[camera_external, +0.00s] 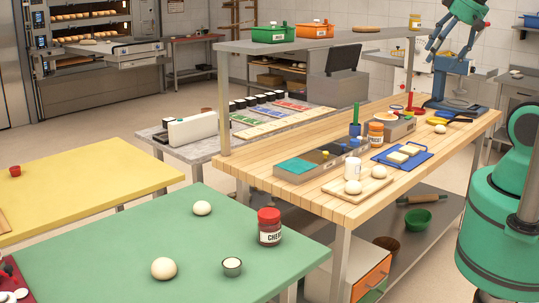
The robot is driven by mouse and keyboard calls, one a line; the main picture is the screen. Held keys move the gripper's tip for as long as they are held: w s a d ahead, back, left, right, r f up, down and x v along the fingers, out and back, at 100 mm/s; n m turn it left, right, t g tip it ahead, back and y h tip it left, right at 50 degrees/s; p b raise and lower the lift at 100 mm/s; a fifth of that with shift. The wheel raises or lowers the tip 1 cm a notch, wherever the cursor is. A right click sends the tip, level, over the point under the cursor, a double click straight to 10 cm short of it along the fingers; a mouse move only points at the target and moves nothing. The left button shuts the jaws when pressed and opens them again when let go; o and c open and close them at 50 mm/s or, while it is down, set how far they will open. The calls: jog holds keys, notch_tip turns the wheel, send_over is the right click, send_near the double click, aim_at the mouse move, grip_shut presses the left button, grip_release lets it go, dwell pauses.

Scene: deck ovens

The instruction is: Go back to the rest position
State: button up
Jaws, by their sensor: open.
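My gripper (434,47) shows small at the top right, on the end of my green arm. It points down and is open, with nothing visible between its fingers. It hangs in the air, over or in front of the right end of the wooden worktable (335,208) as seen here; the exact height and depth are hard to tell. A blue machine (452,72) stands just to its right in the picture. Part of my arm is cut off by the top edge of the view.
A raised grey shelf (350,40) with green (272,34) and orange (315,30) crates runs left of my gripper. The worktable holds a blue tray (380,157), a spice jar (376,134) and dough balls. A green table (120,245) stands at front left. Floor shows between tables.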

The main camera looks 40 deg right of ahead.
notch_tip(320, 180, down, 7)
jog(key=b, duration=0.6)
jog(key=shift+f, duration=0.15)
